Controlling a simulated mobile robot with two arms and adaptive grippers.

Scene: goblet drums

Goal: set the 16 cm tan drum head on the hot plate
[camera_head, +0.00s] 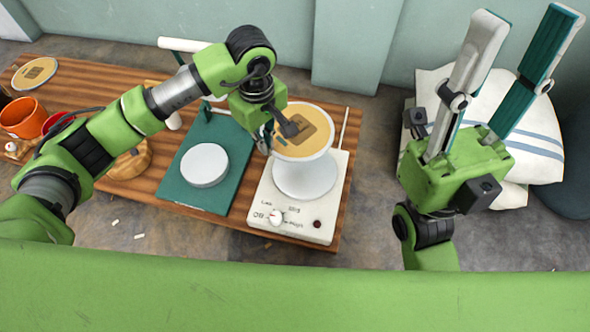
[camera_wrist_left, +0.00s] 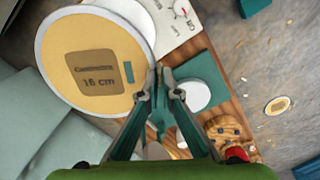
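The tan drum head (camera_head: 301,118) is a round disc with a pale rim and a dark label; the left wrist view (camera_wrist_left: 62,50) reads "16 cm" on it. My left gripper (camera_head: 266,136) is at its left edge, with the two fingertips (camera_wrist_left: 160,72) close together on the rim. The disc appears held above the white hot plate (camera_head: 290,215), over the back of its round top (camera_head: 303,181). The exact gap is hard to tell. My right gripper (camera_head: 528,14) is open and empty, right of the table, fingers pointing up.
A teal board (camera_head: 183,190) with a round white plate (camera_head: 204,165) stands left of the hot plate. Another tan disc (camera_head: 34,73), an orange pot (camera_head: 24,118) and a wooden piece (camera_head: 131,160) are further left. White striped cushions (camera_head: 535,130) lie right.

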